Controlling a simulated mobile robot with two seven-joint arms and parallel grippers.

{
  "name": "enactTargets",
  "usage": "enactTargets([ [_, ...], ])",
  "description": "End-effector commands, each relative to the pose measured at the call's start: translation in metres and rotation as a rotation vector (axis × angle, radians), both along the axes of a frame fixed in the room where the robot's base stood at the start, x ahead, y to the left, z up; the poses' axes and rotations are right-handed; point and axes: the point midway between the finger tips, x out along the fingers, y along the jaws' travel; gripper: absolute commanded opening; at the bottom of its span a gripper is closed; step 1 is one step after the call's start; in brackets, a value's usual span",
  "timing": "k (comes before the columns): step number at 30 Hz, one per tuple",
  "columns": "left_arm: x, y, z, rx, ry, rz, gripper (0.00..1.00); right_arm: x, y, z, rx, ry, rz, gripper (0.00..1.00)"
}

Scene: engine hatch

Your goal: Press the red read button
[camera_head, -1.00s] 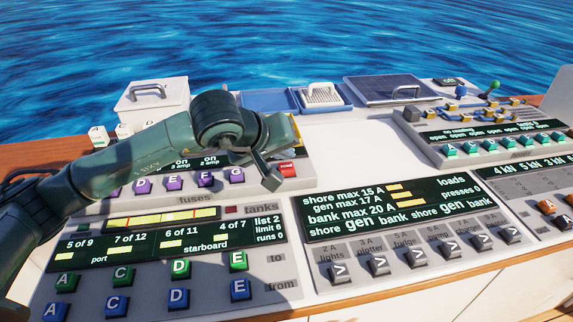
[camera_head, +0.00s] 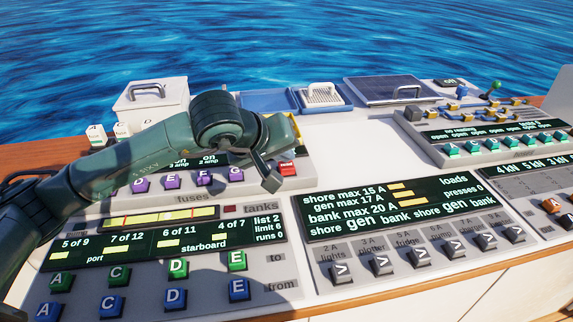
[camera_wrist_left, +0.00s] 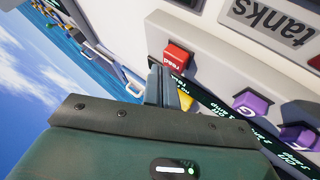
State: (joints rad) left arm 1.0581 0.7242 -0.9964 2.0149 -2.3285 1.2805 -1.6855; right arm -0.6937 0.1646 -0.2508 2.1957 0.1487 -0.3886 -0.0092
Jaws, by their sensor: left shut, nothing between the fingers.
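The red read button (camera_head: 287,168) sits at the right end of the fuses panel in the head view, just right of my left gripper. It also shows in the left wrist view (camera_wrist_left: 176,57), marked "read", just beyond the fingertips. My left gripper (camera_head: 271,184) is shut and empty. Its tips (camera_wrist_left: 160,72) look close beside the button in the wrist view; I cannot tell whether they touch it. My left arm covers part of the fuses panel (camera_head: 245,194). My right gripper is not in view.
Purple lettered buttons (camera_head: 205,179) line the fuses panel left of the read button. The tanks panel (camera_head: 160,242) lies in front, the loads panel (camera_head: 395,207) to the right. A white bare surface (camera_head: 355,145) lies behind. A lidded white box (camera_head: 152,98) stands at the back left.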

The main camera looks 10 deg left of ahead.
Motion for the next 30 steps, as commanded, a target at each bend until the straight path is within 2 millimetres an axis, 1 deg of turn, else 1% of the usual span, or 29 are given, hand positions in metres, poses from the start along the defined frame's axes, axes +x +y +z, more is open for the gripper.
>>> enactTargets([
  [30,0.0001,0.0002,-0.0095,0.001,0.000,0.001,0.00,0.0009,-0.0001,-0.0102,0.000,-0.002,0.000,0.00],
])
